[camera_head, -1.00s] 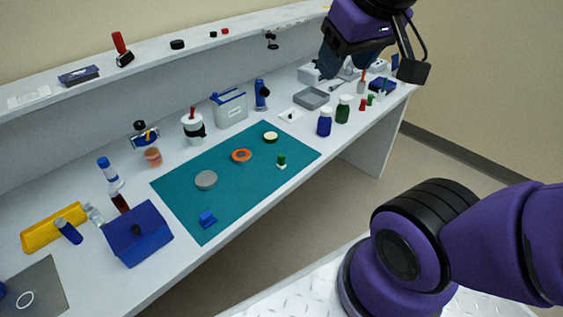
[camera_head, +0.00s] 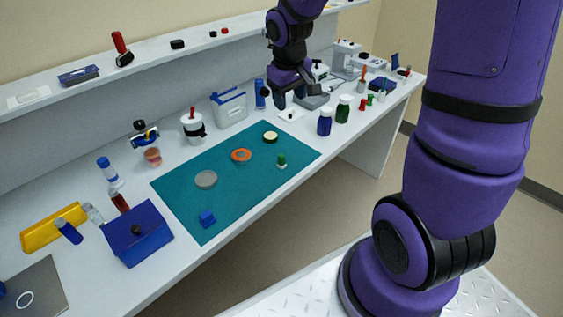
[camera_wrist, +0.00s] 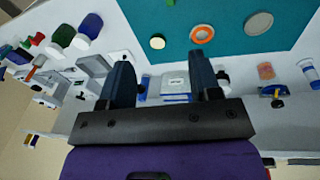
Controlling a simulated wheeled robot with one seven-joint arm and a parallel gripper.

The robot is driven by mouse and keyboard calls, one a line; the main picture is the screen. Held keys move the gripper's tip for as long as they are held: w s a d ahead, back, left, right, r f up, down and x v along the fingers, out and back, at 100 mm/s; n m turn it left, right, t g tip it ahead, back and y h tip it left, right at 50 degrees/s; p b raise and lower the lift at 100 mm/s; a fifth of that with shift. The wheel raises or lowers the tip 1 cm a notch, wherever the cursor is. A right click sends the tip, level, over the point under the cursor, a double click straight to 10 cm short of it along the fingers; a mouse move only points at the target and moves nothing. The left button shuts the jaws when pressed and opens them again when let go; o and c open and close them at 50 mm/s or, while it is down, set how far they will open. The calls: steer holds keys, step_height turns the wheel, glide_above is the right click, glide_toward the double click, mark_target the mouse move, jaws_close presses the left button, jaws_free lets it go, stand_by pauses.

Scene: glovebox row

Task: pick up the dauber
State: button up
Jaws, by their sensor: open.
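I cannot tell for sure which thing is the dauber. My gripper (camera_head: 286,97) is open and empty above the back of the bench, near the blue upright thing (camera_head: 260,95). In the wrist view my gripper's two fingers (camera_wrist: 163,78) are wide apart, with the white blue-edged box (camera_wrist: 175,84) showing between them from a distance. Neither finger touches anything that I can make out.
A white pot with a red handle (camera_head: 193,126) stands behind the mat. Blue and green jars (camera_head: 324,122) stand right of it. The mat holds a grey disc (camera_head: 206,179), an orange ring (camera_head: 241,156) and a blue block (camera_head: 207,218). A blue box (camera_head: 137,234) stands front left.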

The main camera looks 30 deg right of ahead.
steer(key=n+g+y, duration=0.1)
glide_above(282, 155)
step_height(282, 155, down, 15)
steer(key=shift+a+r, duration=0.1)
steer(key=shift+r, duration=0.1)
steer(key=shift+f, duration=5.55)
steer(key=c, duration=1)
